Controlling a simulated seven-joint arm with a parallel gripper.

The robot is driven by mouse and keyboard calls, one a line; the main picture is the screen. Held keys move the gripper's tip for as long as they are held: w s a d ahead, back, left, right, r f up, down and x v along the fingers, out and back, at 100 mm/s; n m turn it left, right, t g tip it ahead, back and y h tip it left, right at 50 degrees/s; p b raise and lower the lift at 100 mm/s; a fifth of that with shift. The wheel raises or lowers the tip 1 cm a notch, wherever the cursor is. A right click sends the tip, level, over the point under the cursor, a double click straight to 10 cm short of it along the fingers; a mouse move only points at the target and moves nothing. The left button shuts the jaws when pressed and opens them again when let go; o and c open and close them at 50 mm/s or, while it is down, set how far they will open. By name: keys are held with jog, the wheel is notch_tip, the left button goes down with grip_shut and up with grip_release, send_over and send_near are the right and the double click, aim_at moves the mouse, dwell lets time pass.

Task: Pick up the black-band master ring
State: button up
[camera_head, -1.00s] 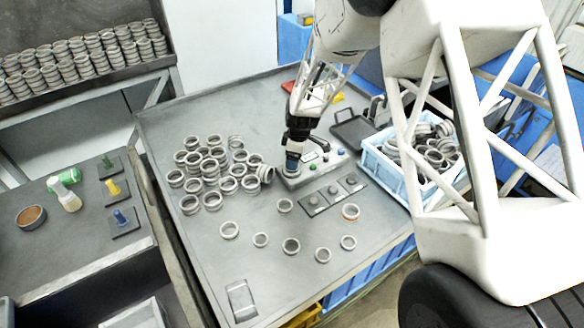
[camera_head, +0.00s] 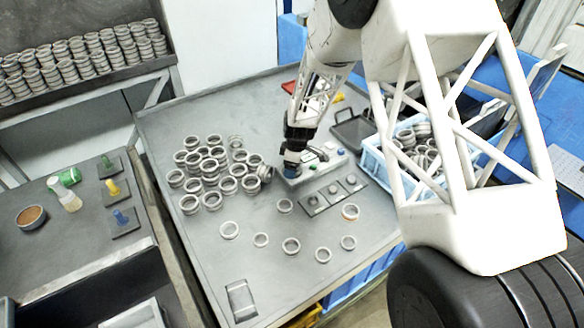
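Several loose grey rings lie apart on the front half of the grey table (camera_head: 215,262). One ring (camera_head: 291,246) near the middle looks a little darker, but I cannot tell a black band on it for sure. Another ring (camera_head: 350,212) at the right shows an orange band. My gripper (camera_head: 291,168) points down at the left end of the grey control box (camera_head: 316,165), behind the loose rings. Its fingers are small and dark here, so I cannot tell whether they are open or hold anything.
A cluster of grey rings (camera_head: 208,165) stands left of my gripper. A blue crate of rings (camera_head: 374,165) is at the right, partly behind my arm. Three dark square pads (camera_head: 333,190) lie before the control box. The table's front left is mostly clear.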

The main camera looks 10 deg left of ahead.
jog(key=c, duration=1.1)
jog(key=shift+c, duration=0.2)
jog(key=shift+r, duration=0.1)
jog(key=shift+r, duration=0.75)
notch_tip(320, 180, up, 2)
jog(key=shift+r, duration=0.1)
jog(key=s+d, duration=0.3)
jog(key=s, duration=0.4)
jog(key=s+d+r, duration=0.1)
jog(key=s+d, duration=0.3)
jog(key=s, duration=0.3)
jog(key=shift+s, duration=0.2)
jog(key=shift+w, duration=0.1)
